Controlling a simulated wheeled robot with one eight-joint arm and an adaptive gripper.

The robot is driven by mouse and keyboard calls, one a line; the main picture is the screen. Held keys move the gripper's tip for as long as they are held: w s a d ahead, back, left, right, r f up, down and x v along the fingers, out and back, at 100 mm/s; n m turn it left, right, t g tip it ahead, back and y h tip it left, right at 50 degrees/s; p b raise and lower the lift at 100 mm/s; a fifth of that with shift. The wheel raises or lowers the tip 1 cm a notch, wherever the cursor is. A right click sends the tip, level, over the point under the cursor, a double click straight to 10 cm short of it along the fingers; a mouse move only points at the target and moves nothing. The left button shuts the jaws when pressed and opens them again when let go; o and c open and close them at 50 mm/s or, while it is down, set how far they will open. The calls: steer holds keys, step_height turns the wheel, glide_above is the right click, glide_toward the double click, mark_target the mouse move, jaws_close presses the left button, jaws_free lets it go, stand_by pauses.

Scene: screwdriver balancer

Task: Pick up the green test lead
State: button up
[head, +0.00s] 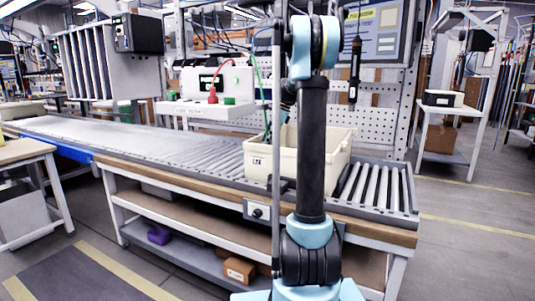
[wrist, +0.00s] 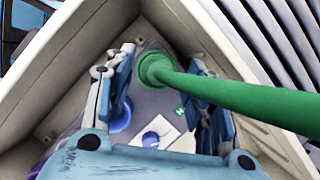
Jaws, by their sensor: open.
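The green test lead (head: 260,92) hangs as a thin green cable from the instrument shelf down toward the cream bin (head: 255,163) in the head view. In the wrist view the green lead (wrist: 240,95) runs large and close from the right edge, crossing in front of the right finger to a round flanged end. My gripper (wrist: 162,60) is open, pointing down into the bin, with the flanged end showing between its fingertips. I cannot tell whether a finger touches it. In the head view my arm hides most of the gripper.
The bin stands on a roller conveyor (head: 150,145); its walls (wrist: 222,35) rise close around the gripper. Blue round pieces and a white label (wrist: 160,134) lie inside. A red lead (head: 213,92) and instrument sit on the shelf (head: 205,110) behind.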

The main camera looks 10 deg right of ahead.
steer(key=shift+x, duration=1.15)
steer(key=c, duration=1.2)
step_height(320, 180, up, 18)
